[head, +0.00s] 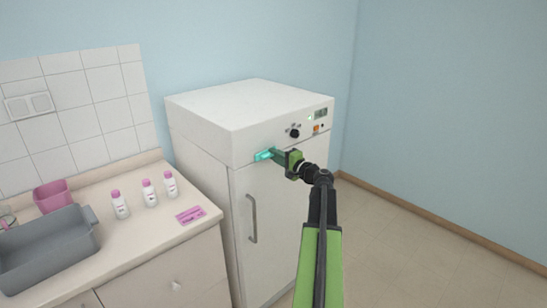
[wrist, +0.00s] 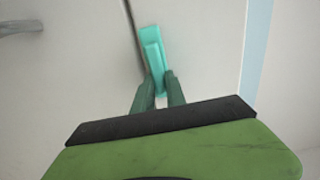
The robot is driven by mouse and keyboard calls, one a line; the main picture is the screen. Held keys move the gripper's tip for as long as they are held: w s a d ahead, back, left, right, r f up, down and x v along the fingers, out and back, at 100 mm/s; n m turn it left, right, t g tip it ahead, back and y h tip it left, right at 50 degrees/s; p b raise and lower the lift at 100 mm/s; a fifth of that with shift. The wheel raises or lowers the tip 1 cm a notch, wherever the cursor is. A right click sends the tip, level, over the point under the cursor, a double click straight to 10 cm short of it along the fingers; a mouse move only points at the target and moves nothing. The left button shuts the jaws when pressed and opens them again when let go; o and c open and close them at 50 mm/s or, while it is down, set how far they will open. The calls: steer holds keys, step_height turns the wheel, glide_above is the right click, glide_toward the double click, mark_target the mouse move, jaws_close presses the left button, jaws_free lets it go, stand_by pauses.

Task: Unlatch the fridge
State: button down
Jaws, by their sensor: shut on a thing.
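The fridge (head: 276,200) is a white upright cabinet with a control panel on its upper front. Its door looks closed, with a grey vertical handle (head: 252,219) on the left side. A teal latch (head: 265,155) sits at the top of the door, near the seam under the panel. My gripper (head: 275,154) is at the latch. In the wrist view the two dark green fingers (wrist: 160,88) are shut on the lower end of the teal latch (wrist: 152,45). The fingers hide part of the latch in the head view.
A counter (head: 150,238) stands left of the fridge. It bears several white bottles with pink caps (head: 150,193), a pink slide rack (head: 190,215), a grey basin (head: 50,250) and a pink container (head: 53,195). The floor (head: 400,250) to the right is clear.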

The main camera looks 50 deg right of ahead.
steer(key=shift+w+r+m, duration=0.1)
steer(key=shift+m, duration=0.3)
steer(key=c, duration=1.4)
jaws_free()
steer(key=shift+o, duration=0.2)
steer(key=s+a, duration=0.1)
steer(key=s, duration=1.6)
steer(key=shift+s+a, duration=0.15)
steer(key=shift+f, duration=0.2)
